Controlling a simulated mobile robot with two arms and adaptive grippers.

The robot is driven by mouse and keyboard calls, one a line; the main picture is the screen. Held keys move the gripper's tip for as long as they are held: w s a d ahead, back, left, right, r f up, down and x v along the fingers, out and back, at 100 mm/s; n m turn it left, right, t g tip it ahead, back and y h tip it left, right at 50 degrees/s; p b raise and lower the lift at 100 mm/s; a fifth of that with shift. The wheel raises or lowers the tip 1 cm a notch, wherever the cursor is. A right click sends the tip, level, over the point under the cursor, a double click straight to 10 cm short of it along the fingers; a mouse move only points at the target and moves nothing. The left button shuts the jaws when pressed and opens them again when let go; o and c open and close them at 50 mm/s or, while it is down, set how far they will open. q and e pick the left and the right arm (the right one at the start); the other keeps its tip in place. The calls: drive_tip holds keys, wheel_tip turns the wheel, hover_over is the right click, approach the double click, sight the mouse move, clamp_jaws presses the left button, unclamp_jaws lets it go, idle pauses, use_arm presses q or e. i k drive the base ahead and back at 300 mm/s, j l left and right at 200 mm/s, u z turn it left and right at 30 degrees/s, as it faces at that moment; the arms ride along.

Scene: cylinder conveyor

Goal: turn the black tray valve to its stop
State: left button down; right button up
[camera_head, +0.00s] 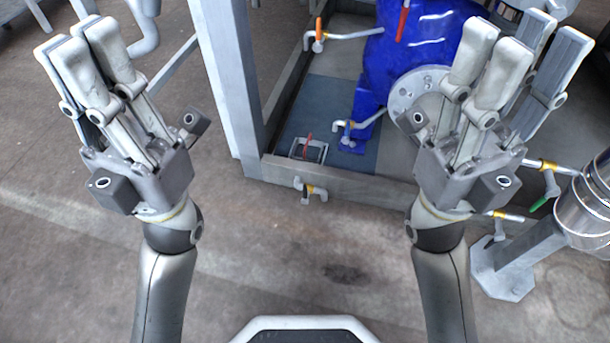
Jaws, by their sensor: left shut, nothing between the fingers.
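I cannot make out a black valve for certain. A small pipe valve (311,190) with a grey body and a yellow-brown band sits on the front edge of the framed skid; its handle is too small to read. Behind it, a small grey open frame with a red lever (308,146) stands on the blue-grey floor plate. My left gripper (88,55) is raised at the left, shut and empty, well apart from the valves. My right gripper (520,52) is raised at the right, its fingers spread with nothing visible between them. It hides part of the equipment behind.
A grey post (228,80) stands between my grippers. A blue tank (425,45) with a round flange is behind my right gripper. Orange-handled (318,36) and green-handled (540,204) pipe valves show nearby. A metal cylinder (590,205) stands at right. The front floor is clear.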

sight(305, 200)
drive_tip(key=j+z, duration=0.15)
drive_tip(key=z, duration=0.9)
drive_tip(key=j+z, duration=0.25)
drive_tip(key=j, duration=0.25)
drive_tip(key=j+z, duration=0.25)
drive_tip(key=j, duration=0.2)
drive_tip(key=j+z, duration=0.25)
drive_tip(key=j, duration=0.25)
drive_tip(key=k+j+z, duration=0.25)
drive_tip(key=j, duration=0.2)
drive_tip(key=j+z, duration=0.25)
drive_tip(key=j, duration=0.2)
drive_tip(key=k+j, duration=0.15)
drive_tip(key=j, duration=0.2)
drive_tip(key=k+j, duration=0.1)
drive_tip(key=j, duration=0.2)
drive_tip(key=k+j, duration=0.15)
drive_tip(key=j, duration=0.2)
